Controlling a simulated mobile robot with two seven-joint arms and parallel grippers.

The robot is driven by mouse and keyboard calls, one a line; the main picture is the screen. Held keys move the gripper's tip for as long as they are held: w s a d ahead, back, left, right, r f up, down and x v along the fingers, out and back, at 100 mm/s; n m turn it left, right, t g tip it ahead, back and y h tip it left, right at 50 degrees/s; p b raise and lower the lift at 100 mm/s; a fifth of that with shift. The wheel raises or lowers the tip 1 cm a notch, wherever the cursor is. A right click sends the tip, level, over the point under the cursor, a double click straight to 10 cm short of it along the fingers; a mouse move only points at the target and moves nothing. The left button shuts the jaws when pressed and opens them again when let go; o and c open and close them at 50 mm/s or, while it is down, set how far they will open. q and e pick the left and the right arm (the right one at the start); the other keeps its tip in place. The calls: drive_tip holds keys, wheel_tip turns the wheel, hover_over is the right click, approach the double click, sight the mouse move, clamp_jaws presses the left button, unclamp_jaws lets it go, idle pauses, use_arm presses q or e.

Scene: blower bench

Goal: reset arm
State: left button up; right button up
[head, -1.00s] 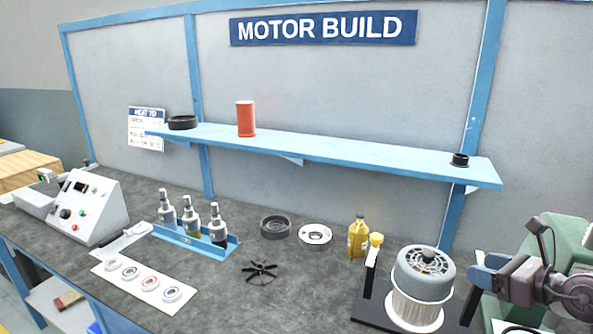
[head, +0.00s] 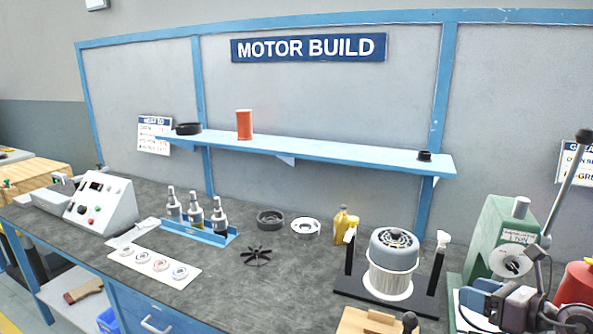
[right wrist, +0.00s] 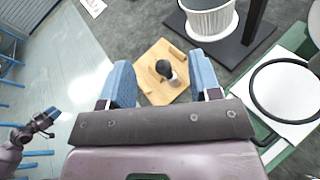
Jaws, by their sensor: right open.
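My right gripper (head: 482,292) is at the lower right of the head view, in front of the green arbor press (head: 505,240). In the right wrist view its two blue fingers (right wrist: 163,82) are apart with nothing between them. A wooden block with a dark knob (right wrist: 180,92) lies below and beyond the fingertips. It also shows at the bottom edge of the head view (head: 358,321). What seems to be my left gripper (right wrist: 48,116) shows small at the left of the right wrist view; its jaws are unclear. It is out of the head view.
A motor stator (head: 392,280) stands on a black fixture (head: 425,303) left of the right gripper. A black ring on a white sheet (right wrist: 285,118) lies right of the fingers. Bottles, bearings and a fan sit further left on the bench (head: 225,285).

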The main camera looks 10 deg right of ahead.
drive_tip(key=s+a+f+n+h, duration=0.2)
drive_tip(key=s+a+f+n, duration=0.2)
drive_tip(key=f+n, duration=0.5)
drive_tip(key=s+a+f+n+g+h, duration=0.1)
drive_tip(key=s+a+f+n, duration=0.4)
drive_tip(key=n, duration=0.8)
drive_tip(key=s+a+f+n+g+h, duration=0.1)
drive_tip(key=s+a+f+n+h, duration=0.3)
drive_tip(key=s+f+n, duration=0.5)
wheel_tip(320, 180, down, 6)
drive_tip(key=n, duration=0.3)
drive_tip(key=shift+s+a+r, duration=0.2)
drive_tip(key=shift+a, duration=0.15)
drive_tip(key=shift+c, duration=1.4)
